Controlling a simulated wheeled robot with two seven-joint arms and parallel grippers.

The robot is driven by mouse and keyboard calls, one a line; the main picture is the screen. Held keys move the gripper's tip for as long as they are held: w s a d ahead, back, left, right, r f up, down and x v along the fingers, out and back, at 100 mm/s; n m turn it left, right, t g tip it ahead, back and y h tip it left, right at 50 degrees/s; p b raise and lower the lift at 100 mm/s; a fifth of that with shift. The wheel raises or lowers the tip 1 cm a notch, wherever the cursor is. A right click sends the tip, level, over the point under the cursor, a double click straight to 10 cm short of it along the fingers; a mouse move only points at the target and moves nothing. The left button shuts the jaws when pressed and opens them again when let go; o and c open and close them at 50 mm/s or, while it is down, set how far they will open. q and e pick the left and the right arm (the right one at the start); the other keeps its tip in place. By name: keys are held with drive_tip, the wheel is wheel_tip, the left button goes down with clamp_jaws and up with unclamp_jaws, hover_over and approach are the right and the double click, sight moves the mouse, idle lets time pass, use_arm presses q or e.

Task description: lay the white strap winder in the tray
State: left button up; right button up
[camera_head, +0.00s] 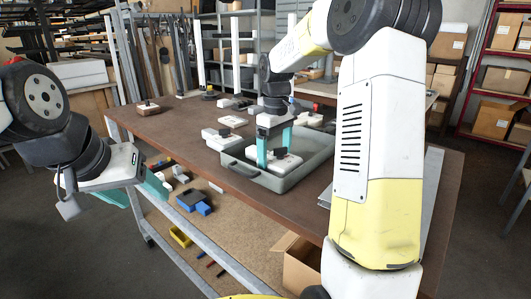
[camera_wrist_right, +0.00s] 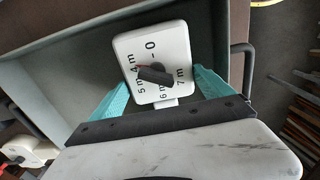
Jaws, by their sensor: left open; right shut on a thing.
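The white strap winder (camera_head: 284,163) has a dark knob and a printed metre scale, which shows in the right wrist view (camera_wrist_right: 150,50). My right gripper (camera_head: 274,150) points down inside the tray, its teal fingers shut on the winder's two sides; they also show in the right wrist view (camera_wrist_right: 155,95). The winder is inside the grey-green tray (camera_head: 240,172), low over its floor; I cannot tell whether it touches. My left gripper (camera_head: 135,192) is open and empty, off the table's left edge.
More white devices (camera_head: 222,139) lie on the brown table (camera_head: 180,125) left of the tray, and another (camera_head: 308,118) sits near the tray's far side. The lower shelf holds blue boxes (camera_head: 195,201).

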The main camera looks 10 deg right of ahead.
drive_tip(key=shift+f, duration=0.1)
drive_tip(key=o, duration=1.4)
wheel_tip(320, 180, up, 12)
drive_tip(key=s+r+m+t, duration=0.2)
drive_tip(key=s+m+t, duration=0.1)
drive_tip(key=s, duration=0.8)
drive_tip(key=shift+s+a+f+m+t+y, duration=0.5)
drive_tip(key=shift+s+f, duration=0.65)
drive_tip(key=shift+s, duration=1.05)
drive_tip(key=shift+s+a+f+m+t+y, duration=0.25)
drive_tip(key=shift+s+f+m+t, duration=0.55)
drive_tip(key=shift+s, duration=1.45)
drive_tip(key=shift+s+a+f+m+t+y, duration=0.35)
drive_tip(key=shift+s+f+m, duration=0.35)
drive_tip(key=shift+s+f, duration=1.15)
drive_tip(key=shift+s+r, duration=0.35)
